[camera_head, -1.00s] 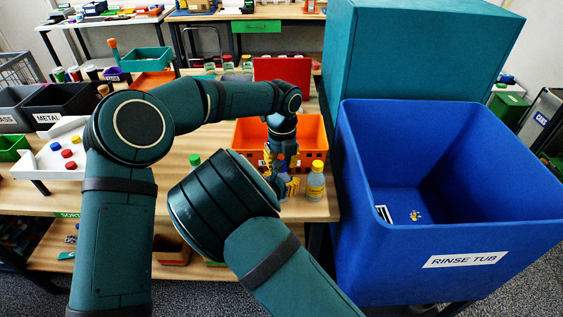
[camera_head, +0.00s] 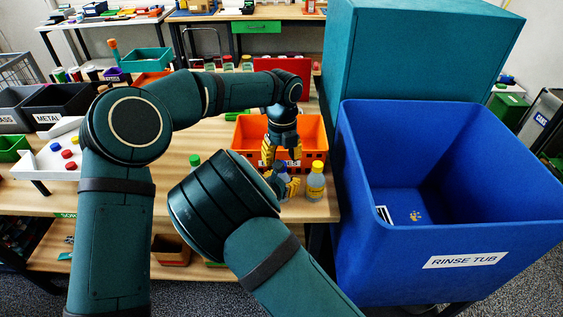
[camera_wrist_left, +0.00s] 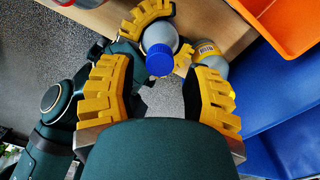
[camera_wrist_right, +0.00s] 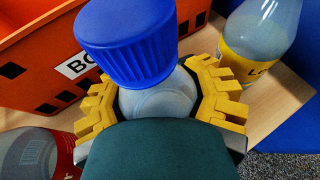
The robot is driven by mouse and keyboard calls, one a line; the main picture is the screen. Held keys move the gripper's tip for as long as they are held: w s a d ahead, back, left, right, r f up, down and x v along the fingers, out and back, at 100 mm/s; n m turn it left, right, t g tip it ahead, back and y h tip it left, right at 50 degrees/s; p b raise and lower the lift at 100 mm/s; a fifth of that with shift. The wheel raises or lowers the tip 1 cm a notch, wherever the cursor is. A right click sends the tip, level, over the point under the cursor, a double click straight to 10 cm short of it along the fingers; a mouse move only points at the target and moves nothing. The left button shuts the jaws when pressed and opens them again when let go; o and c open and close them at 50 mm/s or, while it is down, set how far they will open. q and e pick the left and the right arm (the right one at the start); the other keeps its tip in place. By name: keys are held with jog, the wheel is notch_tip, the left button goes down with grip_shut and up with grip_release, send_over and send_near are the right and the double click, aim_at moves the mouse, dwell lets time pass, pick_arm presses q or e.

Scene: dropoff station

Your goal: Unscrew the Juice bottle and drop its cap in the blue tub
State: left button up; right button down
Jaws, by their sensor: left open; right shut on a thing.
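A bottle with a ribbed blue cap (camera_wrist_right: 128,40) stands in my right gripper (camera_wrist_right: 158,105), which is shut on its body (camera_wrist_right: 160,98). The cap sits on the bottle's neck; the label is hidden, so I cannot read whether it is the Juice bottle. My left gripper (camera_head: 282,156) is open and empty above it. In the left wrist view, the blue cap (camera_wrist_left: 159,62) shows between the spread fingers of my left gripper (camera_wrist_left: 160,85), apart from them. The blue tub (camera_head: 455,222), marked RINSE TUB, stands at the right.
A yellow-capped bottle (camera_head: 315,184) stands close right of the held bottle. An orange bin (camera_head: 313,130) is just behind. A red-labelled bottle (camera_wrist_right: 35,155) is at the right wrist view's lower left. A white tray with loose caps (camera_head: 45,165) lies left.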

pick_arm(q)
notch_tip(320, 180, up, 2)
jog(key=shift+r, duration=0.1)
pick_arm(e)
jog(key=shift+c, duration=1)
grip_release()
